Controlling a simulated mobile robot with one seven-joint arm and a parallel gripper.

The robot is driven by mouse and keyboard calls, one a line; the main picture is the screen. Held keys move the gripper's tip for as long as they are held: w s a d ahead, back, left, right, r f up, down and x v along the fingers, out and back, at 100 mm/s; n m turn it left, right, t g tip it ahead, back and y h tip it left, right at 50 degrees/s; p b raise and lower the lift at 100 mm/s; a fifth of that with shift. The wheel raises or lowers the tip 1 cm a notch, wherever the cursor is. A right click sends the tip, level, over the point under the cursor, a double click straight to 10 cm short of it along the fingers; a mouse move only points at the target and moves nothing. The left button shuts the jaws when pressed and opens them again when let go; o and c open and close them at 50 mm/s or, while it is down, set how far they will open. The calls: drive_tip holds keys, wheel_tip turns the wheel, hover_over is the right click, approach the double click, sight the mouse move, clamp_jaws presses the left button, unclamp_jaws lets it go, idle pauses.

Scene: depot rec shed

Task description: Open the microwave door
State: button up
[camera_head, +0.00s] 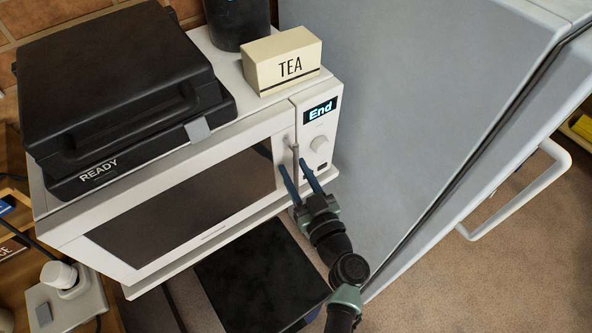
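The white microwave (65,232) stands at the left centre, with a dark window (185,205) in its door. The door looks shut. A slim light handle (295,152) stands upright at the door's right edge, beside the control panel. The panel has a display (320,111) reading "End" and a round knob (319,143). My gripper (293,163) is in front of the handle, its two blue fingers apart, one to each side of the handle's lower part. I cannot tell whether either finger touches it.
A black case-like appliance marked READY (120,80), a TEA box (284,62) and a dark canister (236,22) stand on the microwave. A large grey fridge-like cabinet (420,100) with a protruding handle (520,195) stands close on the right. A dark flat panel (262,280) lies below the microwave.

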clamp_jaws()
idle(1.2)
